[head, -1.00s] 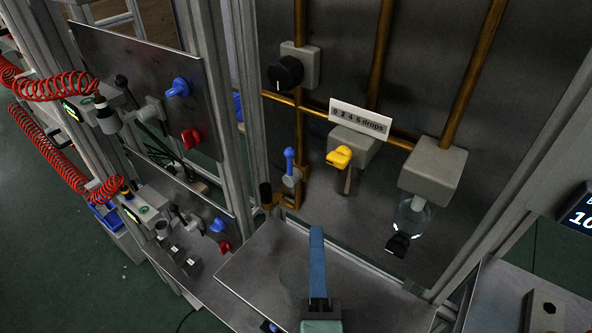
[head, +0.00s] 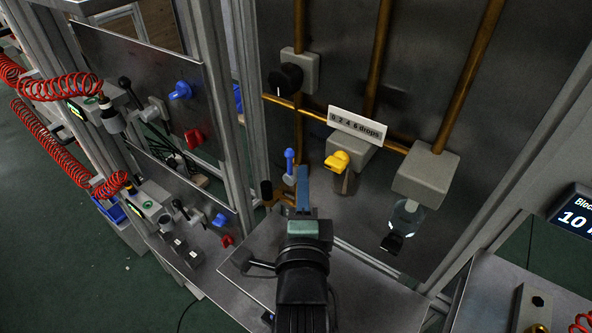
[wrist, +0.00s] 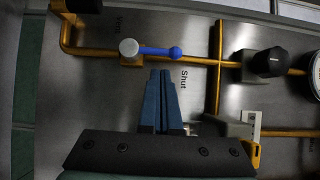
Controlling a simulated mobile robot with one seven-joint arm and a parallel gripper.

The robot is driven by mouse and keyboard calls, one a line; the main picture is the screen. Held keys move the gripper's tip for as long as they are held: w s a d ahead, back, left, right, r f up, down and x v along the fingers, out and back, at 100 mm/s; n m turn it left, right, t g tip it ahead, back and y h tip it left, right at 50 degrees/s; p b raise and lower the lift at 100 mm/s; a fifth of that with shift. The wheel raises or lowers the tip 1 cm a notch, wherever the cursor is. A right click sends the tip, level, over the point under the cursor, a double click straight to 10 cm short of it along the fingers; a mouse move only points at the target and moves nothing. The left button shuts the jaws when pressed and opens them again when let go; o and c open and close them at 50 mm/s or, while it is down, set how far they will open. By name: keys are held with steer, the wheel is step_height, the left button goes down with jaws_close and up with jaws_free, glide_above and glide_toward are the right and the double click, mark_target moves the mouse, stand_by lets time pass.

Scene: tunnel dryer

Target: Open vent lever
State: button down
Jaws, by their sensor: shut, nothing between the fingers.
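The vent lever (head: 289,167) has a small blue handle with a round knob on a pale grey hub and stands upright along a copper pipe. In the wrist view the blue handle (wrist: 160,51) runs rightward from its hub, along the pipe. My gripper (head: 303,170) has blue fingers and is shut and empty. It is just right of the lever in the head view. In the wrist view my gripper (wrist: 160,72) points at the handle from below, close to it; contact cannot be told. A "Shut" label (wrist: 183,80) is on the panel nearby.
A yellow tap (head: 337,161), a black knob (head: 286,78) and a glass-ended grey block (head: 425,175) are on the same panel. A metal shelf (head: 362,297) lies below. Side panels at left carry a blue handle (head: 181,91) and a red handle (head: 194,138).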

mark_target(290, 160)
steer(key=shift+w+a, duration=0.55)
steer(key=shift+w, duration=0.05)
steer(key=shift+w+a+r+n+g+p, duration=0.2)
steer(key=shift+n+g+p, duration=0.25)
steer(key=shift+p, duration=0.5)
steer(key=shift+w+a+r+n+g+p, duration=0.2)
steer(key=shift+a+r+n+g+p, duration=0.2)
steer(key=shift+n+p, duration=0.65)
steer(key=w+a+n+g+h+p, duration=0.1)
steer(key=n+g, duration=0.1)
steer(key=w+a+f+n+g+h+p, duration=0.1)
steer(key=n+g+h+p, duration=0.1)
steer(key=w+a+n+g+h+p, duration=0.1)
steer(key=a+n+g+h, duration=0.1)
steer(key=n, duration=0.1)
steer(key=shift+a+f+p, duration=0.1)
steer(key=shift+f+p, duration=0.2)
steer(key=shift+f, duration=0.05)
steer(key=shift+r, duration=0.1)
steer(key=shift+r+p, duration=0.55)
steer(key=shift+r, duration=0.2)
